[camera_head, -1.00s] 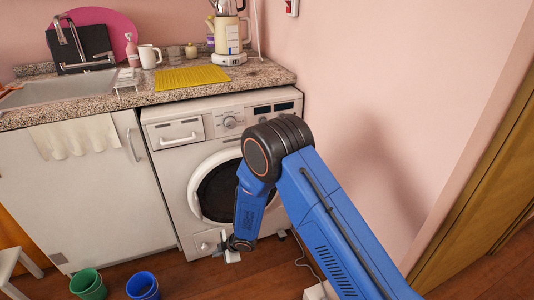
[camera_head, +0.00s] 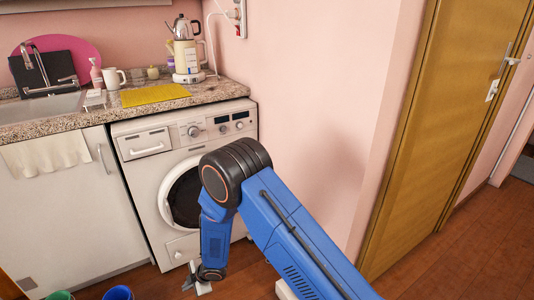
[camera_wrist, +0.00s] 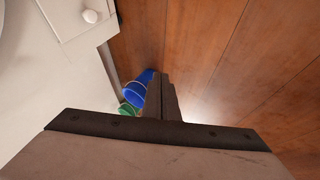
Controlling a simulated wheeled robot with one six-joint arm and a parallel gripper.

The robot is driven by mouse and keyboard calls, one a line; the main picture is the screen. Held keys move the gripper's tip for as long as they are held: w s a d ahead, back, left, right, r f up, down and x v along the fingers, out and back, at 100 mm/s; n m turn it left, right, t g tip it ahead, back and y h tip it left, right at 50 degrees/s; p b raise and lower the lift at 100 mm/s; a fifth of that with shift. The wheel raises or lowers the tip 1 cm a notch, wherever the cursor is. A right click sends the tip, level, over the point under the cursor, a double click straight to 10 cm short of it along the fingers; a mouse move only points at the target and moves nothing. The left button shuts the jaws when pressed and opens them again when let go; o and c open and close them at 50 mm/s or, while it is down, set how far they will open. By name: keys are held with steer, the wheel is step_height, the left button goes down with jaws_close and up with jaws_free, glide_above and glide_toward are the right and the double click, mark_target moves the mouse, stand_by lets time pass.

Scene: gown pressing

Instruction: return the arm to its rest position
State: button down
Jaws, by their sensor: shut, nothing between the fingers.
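My blue arm reaches from the lower right of the head view and bends down at its black joint in front of the washing machine (camera_head: 135,185). My gripper (camera_head: 197,284) hangs low at its end, near the floor and in front of the machine's lower part. In the wrist view the fingers of my gripper (camera_wrist: 161,95) are together and empty, pointing over the wooden floor.
A blue bucket (camera_wrist: 138,90) and a green bucket (camera_wrist: 127,109) stand on the floor near the machine. A countertop (camera_head: 215,92) runs above it. A pink wall (camera_head: 300,90) is to the right, then a wooden door (camera_head: 435,140). Floor at far right (camera_head: 490,230) is clear.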

steer(key=w+d+r+m+t+h, duration=0.1)
steer(key=w+d+r+m, duration=0.1)
steer(key=w+d+r, duration=0.3)
steer(key=w+d+r+m+t, duration=0.1)
steer(key=w+d+r, duration=0.1)
steer(key=d+r, duration=0.45)
steer(key=w+d+r+m+t+h, duration=0.1)
steer(key=w+d+r+m, duration=0.2)
steer(key=r, duration=0.5)
steer(key=d+r+m+t+h, duration=0.25)
steer(key=d+r+m, duration=0.25)
steer(key=d+r, duration=1.45)
steer(key=s+d+r+m+h, duration=0.1)
steer(key=s+d+r+m, duration=0.2)
steer(key=d, duration=0.4)
steer(key=s+d+r+m+g+h, duration=0.1)
steer(key=s+d+r+m, duration=0.15)
steer(key=s+d, duration=0.35)
steer(key=s+d+r+m+h, duration=0.1)
steer(key=s+d+r+m, duration=0.1)
steer(key=s+d+r, duration=0.35)
steer(key=s+d+m, duration=0.3)
steer(key=s+d, duration=0.1)
steer(key=s, duration=0.6)
steer(key=s+d+m+g, duration=0.1)
steer(key=s+d+m, duration=0.2)
steer(key=s, duration=0.7)
steer(key=shift+d+r, duration=0.4)
steer(key=shift+d, duration=0.7)
